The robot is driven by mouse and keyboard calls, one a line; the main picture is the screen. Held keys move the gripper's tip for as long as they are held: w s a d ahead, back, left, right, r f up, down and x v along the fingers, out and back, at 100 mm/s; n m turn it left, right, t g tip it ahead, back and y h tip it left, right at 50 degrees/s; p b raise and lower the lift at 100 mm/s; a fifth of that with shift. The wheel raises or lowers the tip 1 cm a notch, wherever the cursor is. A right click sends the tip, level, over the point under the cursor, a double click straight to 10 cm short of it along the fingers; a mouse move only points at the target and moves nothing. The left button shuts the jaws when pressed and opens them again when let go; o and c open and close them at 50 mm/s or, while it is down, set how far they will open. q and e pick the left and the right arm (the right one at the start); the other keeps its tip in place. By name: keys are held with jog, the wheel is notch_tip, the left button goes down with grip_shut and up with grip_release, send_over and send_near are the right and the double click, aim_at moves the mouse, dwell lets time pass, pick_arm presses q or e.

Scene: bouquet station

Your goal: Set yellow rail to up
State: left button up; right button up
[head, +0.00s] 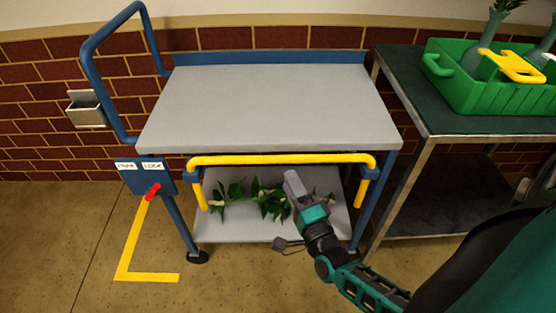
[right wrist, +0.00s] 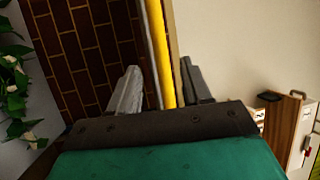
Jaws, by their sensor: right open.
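The yellow rail (head: 280,160) runs level across the front of the blue-framed cart, just below the grey top's front edge. Its ends bend down at blue brackets on the cart's front legs. My right gripper (head: 292,182) is open just below the rail's middle, right of centre, in the head view. In the right wrist view, the yellow rail (right wrist: 162,55) runs lengthwise between the two spread fingers (right wrist: 160,88). I cannot tell whether a finger touches it. My left gripper is not in view.
The grey cart top (head: 265,105) is bare. Leafy stems (head: 250,198) lie on its lower shelf. A red lever (head: 153,191) sits on the labelled blue plate at left. A dark side table (head: 480,110) at right bears a green crate (head: 490,98). Floor at left is clear.

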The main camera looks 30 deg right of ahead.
aim_at(278, 160)
jog(key=x, duration=0.8)
jog(key=shift+w+b, duration=0.15)
jog(key=shift+b, duration=0.2)
jog(key=shift+a, duration=0.1)
grip_shut()
